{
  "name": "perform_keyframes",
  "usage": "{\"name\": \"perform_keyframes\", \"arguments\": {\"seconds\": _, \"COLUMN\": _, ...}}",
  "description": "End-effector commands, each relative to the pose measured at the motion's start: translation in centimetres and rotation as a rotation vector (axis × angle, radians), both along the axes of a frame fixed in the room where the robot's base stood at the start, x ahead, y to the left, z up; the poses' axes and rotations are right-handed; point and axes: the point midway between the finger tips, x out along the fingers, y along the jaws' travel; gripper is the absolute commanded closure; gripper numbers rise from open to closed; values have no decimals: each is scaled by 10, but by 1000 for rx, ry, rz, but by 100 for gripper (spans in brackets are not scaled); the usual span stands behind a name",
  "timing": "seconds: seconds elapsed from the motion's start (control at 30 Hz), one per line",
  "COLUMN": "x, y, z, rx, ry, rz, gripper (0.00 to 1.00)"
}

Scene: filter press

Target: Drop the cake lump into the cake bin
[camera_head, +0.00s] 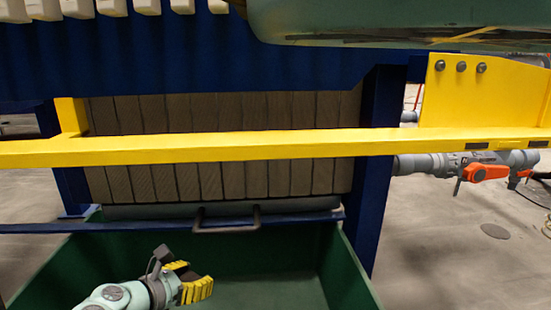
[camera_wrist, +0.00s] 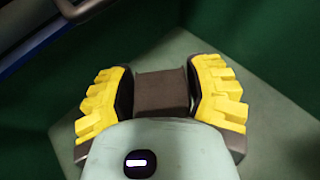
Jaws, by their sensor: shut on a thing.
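My gripper (camera_head: 194,284) has yellow ridged fingers and is low over the green cake bin (camera_head: 348,268), in front of the filter press. In the wrist view my gripper (camera_wrist: 163,92) is shut on a brown, block-shaped cake lump (camera_wrist: 162,92), which sits between both fingers. The green floor and walls of the cake bin (camera_wrist: 255,45) show beyond the lump. In the head view a dark part of the lump (camera_head: 187,274) shows at the fingers. How high the lump is above the bin floor is hard to tell.
A yellow rail (camera_head: 250,146) crosses above the bin, with the press plates (camera_head: 220,178) behind it. A blue bar with a dark handle (camera_head: 228,228) runs along the bin's back. A valve with an orange lever (camera_head: 485,172) is at the right. The bin's right side looks clear.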

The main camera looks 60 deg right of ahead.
Motion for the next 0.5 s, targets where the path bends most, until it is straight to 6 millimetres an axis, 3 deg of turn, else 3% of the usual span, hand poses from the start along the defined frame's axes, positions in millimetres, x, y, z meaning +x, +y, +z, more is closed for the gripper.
{"name": "perform_keyframes", "arguments": {"seconds": 0.3, "x": -1, "y": -1, "z": 0, "rx": -2, "ry": -1, "rz": -4, "gripper": 83}}
{"name": "perform_keyframes", "arguments": {"seconds": 0.33, "x": -1, "y": -1, "z": 0, "rx": -2, "ry": -1, "rz": -4, "gripper": 39}}
{"name": "perform_keyframes", "arguments": {"seconds": 0.5, "x": -1, "y": -1, "z": 0, "rx": -1, "ry": 0, "rz": -2, "gripper": 21}}
